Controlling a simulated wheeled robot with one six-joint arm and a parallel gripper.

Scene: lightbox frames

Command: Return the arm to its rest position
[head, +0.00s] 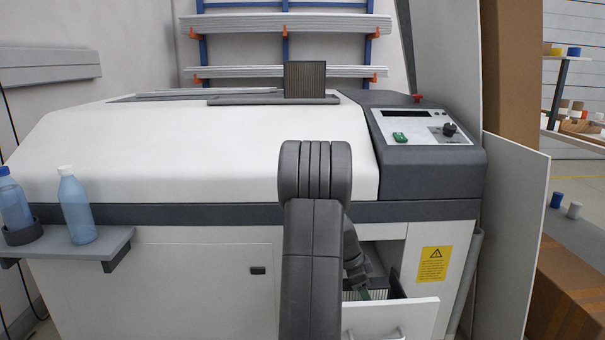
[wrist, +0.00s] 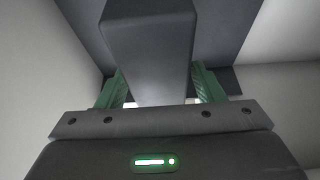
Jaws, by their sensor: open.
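My arm rises in front of the machine in the head view and bends down on its right side. My gripper (head: 366,294) is low, at the open drawer (head: 390,318), mostly hidden behind my arm; one green finger shows. In the wrist view the two green fingers of my gripper (wrist: 160,78) stand apart. A smooth dark grey block-like shape (wrist: 148,45) fills the view between and beyond them; I cannot tell what it is or whether it touches them.
The white machine (head: 200,150) fills the middle, with a control panel (head: 420,127) at right. A dark ribbed block (head: 305,80) stands on top. Two blue bottles (head: 76,208) (head: 14,203) are on the left shelf (head: 70,246). A white panel (head: 512,230) and cardboard boxes (head: 575,285) stand right.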

